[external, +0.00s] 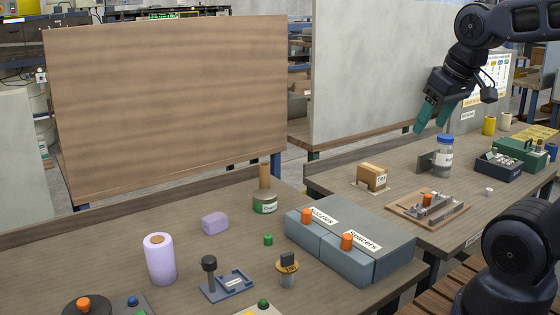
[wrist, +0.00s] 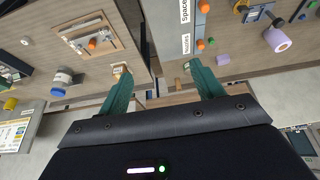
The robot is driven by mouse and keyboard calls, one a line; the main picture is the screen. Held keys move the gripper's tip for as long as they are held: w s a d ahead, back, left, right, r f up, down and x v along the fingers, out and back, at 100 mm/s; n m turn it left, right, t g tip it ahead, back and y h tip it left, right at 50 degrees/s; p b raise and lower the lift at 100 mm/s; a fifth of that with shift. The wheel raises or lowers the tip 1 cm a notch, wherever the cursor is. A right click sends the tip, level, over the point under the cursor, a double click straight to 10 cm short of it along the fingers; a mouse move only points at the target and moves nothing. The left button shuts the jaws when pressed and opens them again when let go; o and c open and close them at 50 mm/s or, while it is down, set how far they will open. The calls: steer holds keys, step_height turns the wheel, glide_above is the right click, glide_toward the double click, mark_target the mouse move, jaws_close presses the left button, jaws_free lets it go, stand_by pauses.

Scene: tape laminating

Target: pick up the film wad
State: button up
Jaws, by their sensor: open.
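A small lilac lump (external: 215,222), which looks like the film wad, lies on the near bench, behind and to the right of the lilac film roll (external: 160,258). The lump also shows in the wrist view (wrist: 222,59), to the right of my fingers. My gripper (external: 431,127) is raised over the back bench at the upper right, far from the lump. Its two teal fingers are spread apart with nothing between them, as the wrist view also shows (wrist: 160,68).
Grey bins (external: 350,240) labelled Nozzles and Spacers stand to the right of the lump. A green-labelled can (external: 264,204) and a small green cap (external: 268,239) are nearer it. A blue-capped bottle (external: 444,156) stands below my gripper. A gap separates the benches.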

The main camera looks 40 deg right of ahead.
steer(key=n+g, duration=0.5)
steer(key=n, duration=1.4)
glide_above(214, 216)
steer(key=f, duration=2.3)
steer(key=shift+w+a+f, duration=0.1)
steer(key=shift+w+a, duration=0.05)
steer(key=shift+w, duration=0.1)
step_height(214, 216, down, 6)
steer(key=shift+r, duration=0.15)
steer(key=shift+s+d+f, duration=0.1)
steer(key=shift+s+f, duration=0.05)
steer(key=shift+f, duration=1.15)
steer(key=shift+s+d+f, duration=0.1)
steer(key=shift+f, duration=1.2)
steer(key=shift+c, duration=0.3)
